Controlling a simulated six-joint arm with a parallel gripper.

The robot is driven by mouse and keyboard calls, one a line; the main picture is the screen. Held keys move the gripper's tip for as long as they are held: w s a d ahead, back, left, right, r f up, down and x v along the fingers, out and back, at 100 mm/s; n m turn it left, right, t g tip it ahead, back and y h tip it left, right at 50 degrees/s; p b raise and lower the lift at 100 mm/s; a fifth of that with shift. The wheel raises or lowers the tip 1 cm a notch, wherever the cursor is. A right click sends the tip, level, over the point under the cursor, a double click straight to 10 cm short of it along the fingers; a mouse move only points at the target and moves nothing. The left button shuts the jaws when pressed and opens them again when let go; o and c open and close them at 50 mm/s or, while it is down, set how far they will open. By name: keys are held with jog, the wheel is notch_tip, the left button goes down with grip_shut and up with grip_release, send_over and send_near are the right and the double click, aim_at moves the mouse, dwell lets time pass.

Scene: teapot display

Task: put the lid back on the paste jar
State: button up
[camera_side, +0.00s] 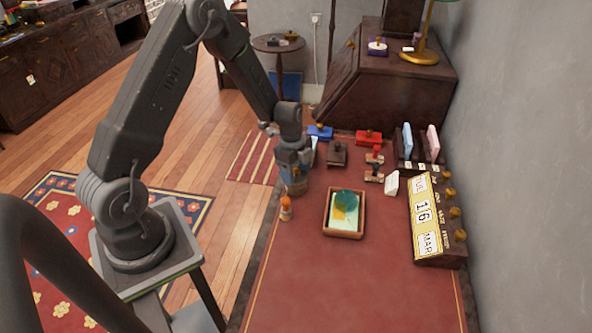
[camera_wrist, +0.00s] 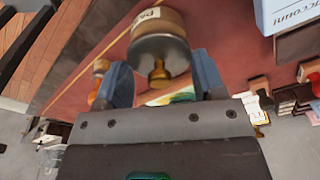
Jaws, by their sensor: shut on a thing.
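The paste jar (camera_wrist: 160,22), tan with a white label, shows at the top of the wrist view. In the side view its body (camera_side: 297,188) is partly visible below my gripper (camera_side: 293,168), at the table's left edge. The grey metal lid (camera_wrist: 158,50) with a brass knob lies against the jar's top. The two blue-grey fingers of my gripper (camera_wrist: 163,68) stand on either side of the lid, shut on it. I cannot tell whether the lid is fully seated or slightly above the rim.
A small orange-topped bottle (camera_side: 286,211) stands just in front of the jar. A wooden tray (camera_side: 344,233) with a coloured picture lies to the right. Stamps and ink pads, a red one (camera_side: 368,137) among them, and a date calendar (camera_side: 433,220) stand farther right. The front tabletop is clear.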

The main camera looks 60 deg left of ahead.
jog(key=o, duration=1.1)
jog(key=shift+r, duration=3.5)
jog(key=shift+c, duration=0.3)
grip_shut()
jog(key=shift+f, duration=0.1)
jog(key=shift+f, duration=0.4)
